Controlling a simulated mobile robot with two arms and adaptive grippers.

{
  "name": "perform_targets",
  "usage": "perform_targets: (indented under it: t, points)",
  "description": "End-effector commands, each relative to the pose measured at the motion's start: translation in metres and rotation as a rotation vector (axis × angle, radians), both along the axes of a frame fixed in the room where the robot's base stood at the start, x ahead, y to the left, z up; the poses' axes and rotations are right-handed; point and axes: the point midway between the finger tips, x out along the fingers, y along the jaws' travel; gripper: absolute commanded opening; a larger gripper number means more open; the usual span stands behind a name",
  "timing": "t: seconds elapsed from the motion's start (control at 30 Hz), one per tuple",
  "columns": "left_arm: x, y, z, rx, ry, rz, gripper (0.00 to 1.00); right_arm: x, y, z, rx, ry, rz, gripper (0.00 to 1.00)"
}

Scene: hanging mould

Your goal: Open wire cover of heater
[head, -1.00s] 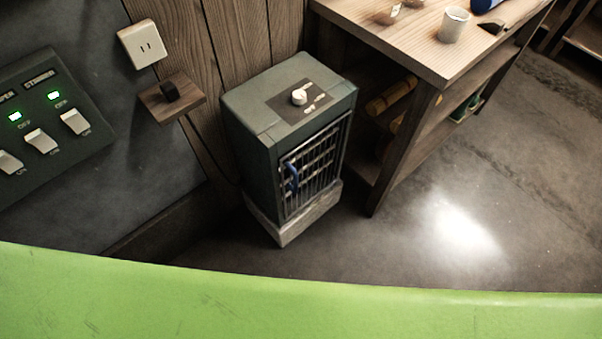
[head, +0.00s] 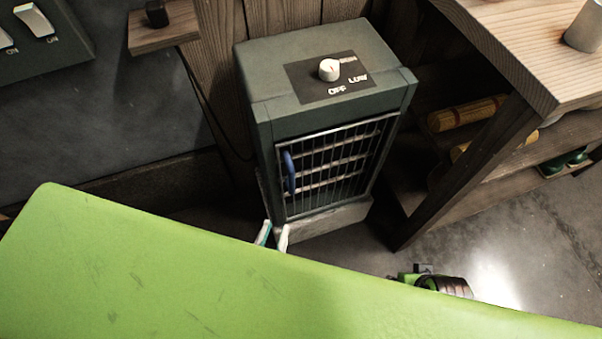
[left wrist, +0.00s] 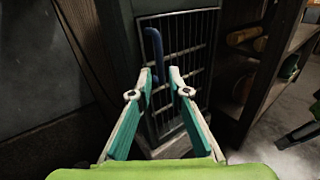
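The dark green heater (head: 320,75) stands on a pale block against the wood wall. Its wire cover (head: 335,165) is on the front face and looks shut, with a blue handle (head: 290,172) on its left side. In the left wrist view the wire cover (left wrist: 190,55) and blue handle (left wrist: 155,52) are just beyond my left gripper (left wrist: 160,76). Its two fingers are apart with nothing between them. In the head view my left gripper's fingertips (head: 272,236) show below the cover, apart from the handle. A small part of my right arm shows at lower right; its fingers cannot be made out.
A wooden workbench (head: 485,150) with shelves stands close to the right of the heater. A wall shelf (head: 165,28) and switch panel (head: 40,40) are at left. My green body hides the lower part of the head view. Open floor lies at right.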

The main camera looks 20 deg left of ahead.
Motion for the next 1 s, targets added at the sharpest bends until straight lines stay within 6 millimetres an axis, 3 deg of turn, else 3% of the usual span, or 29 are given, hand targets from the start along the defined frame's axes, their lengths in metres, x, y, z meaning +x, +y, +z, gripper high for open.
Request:
perform_targets:
  t: [0.27,0.7,1.0]
  points:
    - [0.028,0.003,0.006,-0.035,-0.012,0.015,0.17,0.0,0.0,0.002,0.0,0.0,0.0,0.4]
    - [0.117,0.003,0.005,-0.031,-0.01,0.013,0.17,0.0,0.0,0.001,0.0,0.0,0.0,0.4]
    - [0.138,0.003,0.003,-0.029,-0.007,0.01,0.17,-0.001,0.0,0.001,-0.001,0.002,0.0,0.4]
